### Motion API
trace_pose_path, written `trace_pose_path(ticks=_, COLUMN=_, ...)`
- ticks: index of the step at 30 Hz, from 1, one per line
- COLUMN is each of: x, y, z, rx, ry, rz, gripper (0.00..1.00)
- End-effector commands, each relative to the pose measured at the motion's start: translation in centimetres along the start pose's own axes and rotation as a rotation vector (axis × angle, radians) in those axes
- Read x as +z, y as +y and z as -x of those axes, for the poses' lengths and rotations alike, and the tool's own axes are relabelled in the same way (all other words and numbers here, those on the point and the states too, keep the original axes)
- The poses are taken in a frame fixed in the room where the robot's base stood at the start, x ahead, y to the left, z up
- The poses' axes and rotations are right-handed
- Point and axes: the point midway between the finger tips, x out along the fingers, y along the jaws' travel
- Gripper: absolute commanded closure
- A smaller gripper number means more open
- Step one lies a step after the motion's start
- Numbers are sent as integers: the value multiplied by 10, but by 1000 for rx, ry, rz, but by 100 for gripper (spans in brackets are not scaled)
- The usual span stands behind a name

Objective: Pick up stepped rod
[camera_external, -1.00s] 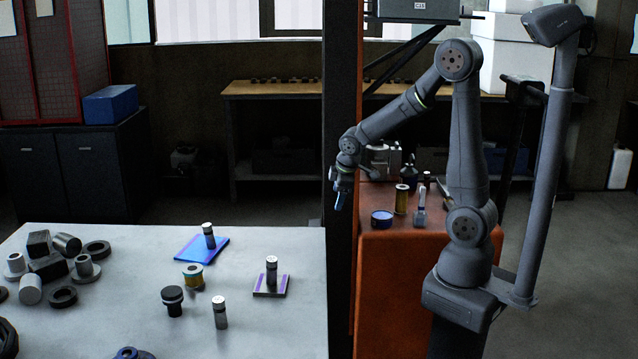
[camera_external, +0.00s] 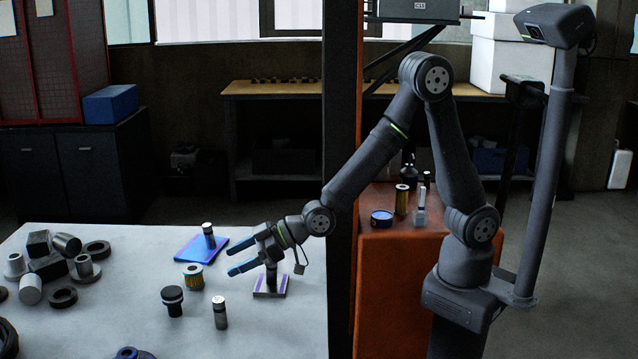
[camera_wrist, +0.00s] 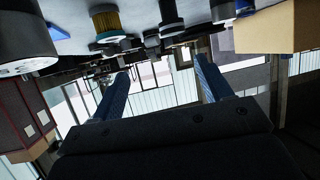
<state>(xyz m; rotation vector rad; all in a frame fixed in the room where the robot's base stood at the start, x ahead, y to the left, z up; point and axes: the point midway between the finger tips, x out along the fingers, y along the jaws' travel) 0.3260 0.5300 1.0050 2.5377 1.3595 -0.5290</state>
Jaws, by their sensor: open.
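Several rod-like parts stand upright on the table, and I cannot tell for certain which is the stepped rod. A dark rod with a light top (camera_external: 220,312) stands alone near the front. A black part with a wide head (camera_external: 172,300) stands left of it. A similar rod (camera_external: 209,236) stands on a blue plate (camera_external: 195,252). Another rod (camera_external: 271,276) on a purple-topped plate (camera_external: 270,292) is partly hidden by my wrist. My gripper (camera_external: 229,261) is open and empty above the table, its blue fingers pointing left. The fingers (camera_wrist: 161,68) hold nothing in the wrist view.
A yellow filter-like part (camera_external: 193,276) stands close below my fingers. Dark rings and cylinders (camera_external: 48,262) cluster at the table's left. An orange cabinet (camera_external: 400,270) stands on the right. The table's back left is clear. The wrist view appears upside down.

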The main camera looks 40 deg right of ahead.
Motion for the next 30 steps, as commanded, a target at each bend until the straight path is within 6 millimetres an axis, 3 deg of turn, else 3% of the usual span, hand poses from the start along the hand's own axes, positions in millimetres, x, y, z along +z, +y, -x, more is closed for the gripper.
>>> trace_pose_path(ticks=3, x=-3, y=-16, z=-2, rx=-15, ry=25, rz=-12, gripper=29)
trace_pose_path(ticks=7, x=-3, y=-18, z=-12, rx=-17, ry=29, rz=-14, gripper=29)
trace_pose_path(ticks=24, x=-6, y=-19, z=-108, rx=-16, ry=28, rz=-13, gripper=29)
trace_pose_path(ticks=30, x=-7, y=-20, z=-123, rx=-16, ry=29, rz=-13, gripper=29)
